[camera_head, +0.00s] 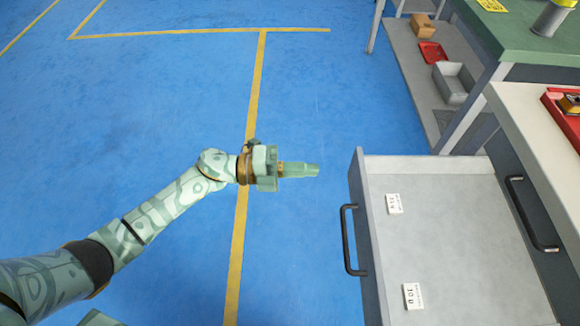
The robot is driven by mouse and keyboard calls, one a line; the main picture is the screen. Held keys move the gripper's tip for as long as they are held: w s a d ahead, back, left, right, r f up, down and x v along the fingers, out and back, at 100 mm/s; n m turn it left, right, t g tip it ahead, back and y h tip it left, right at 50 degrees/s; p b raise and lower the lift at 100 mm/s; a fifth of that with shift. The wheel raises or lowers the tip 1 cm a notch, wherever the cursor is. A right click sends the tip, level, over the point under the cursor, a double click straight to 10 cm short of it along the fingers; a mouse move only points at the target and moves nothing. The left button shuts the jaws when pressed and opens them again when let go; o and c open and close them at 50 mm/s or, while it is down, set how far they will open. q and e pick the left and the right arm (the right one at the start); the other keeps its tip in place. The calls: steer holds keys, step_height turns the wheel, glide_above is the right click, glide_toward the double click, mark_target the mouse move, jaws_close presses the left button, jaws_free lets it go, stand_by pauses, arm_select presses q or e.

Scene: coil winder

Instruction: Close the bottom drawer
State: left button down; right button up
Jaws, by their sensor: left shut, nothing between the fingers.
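A grey drawer (440,165) is pulled far out of the cabinet at the right. Its black handle (348,240) is on the left-facing front panel. Two small white labelled pieces lie inside, one toward the back (394,204) and one toward the front (412,296). My left gripper (318,170) is shut and empty, pointing right. In the picture it is left of the drawer front and above the handle, apart from both. My right gripper is not in view.
Another black handle (530,213) is on the cabinet face behind the open drawer. A green-topped bench (500,35) with a lower shelf (425,60) stands at the back right. A red tray (556,105) sits on the cabinet top. The blue floor (130,120) at left is clear.

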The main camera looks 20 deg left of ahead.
mark_target(359, 170)
arm_select(q)
steer(key=x, duration=0.7)
steer(key=shift+d+f+b, duration=0.15)
steer(key=shift+d+b, duration=0.1)
steer(key=shift+b, duration=0.05)
steer(key=shift+w+d, duration=0.2)
steer(key=shift+d, duration=0.2)
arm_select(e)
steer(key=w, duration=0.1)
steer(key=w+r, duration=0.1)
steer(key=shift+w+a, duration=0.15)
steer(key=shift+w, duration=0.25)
